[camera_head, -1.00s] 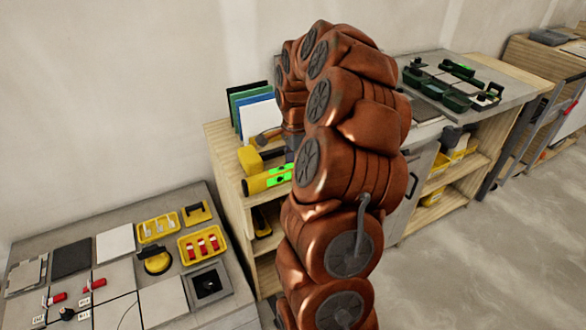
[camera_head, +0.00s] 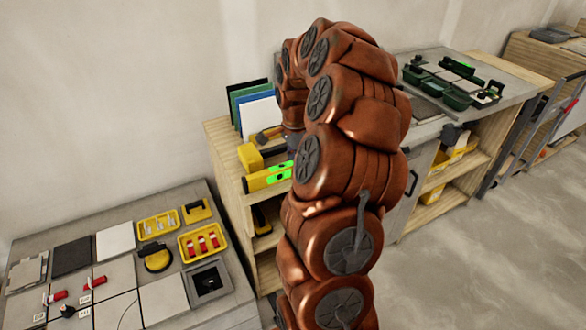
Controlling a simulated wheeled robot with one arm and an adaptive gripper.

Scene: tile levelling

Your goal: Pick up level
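The level is yellow with bright green vials (camera_head: 262,180). It lies along the front of the wooden shelf unit's top, and its right end is hidden behind my arm. My arm arches over in front of the shelf and its end comes down at the level's right part. Only a small dark piece of my gripper (camera_head: 291,146) shows there, just above and behind the level. The fingers are hidden, so I cannot tell whether they touch the level or are open or shut.
On the wooden shelf unit (camera_head: 222,150) stand a yellow block (camera_head: 250,157), a hammer-like tool (camera_head: 268,134) and upright coloured panels (camera_head: 258,112). A low table (camera_head: 225,308) at left holds tiles, yellow trays and a suction cup (camera_head: 156,258). A workbench with green boxes stands right.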

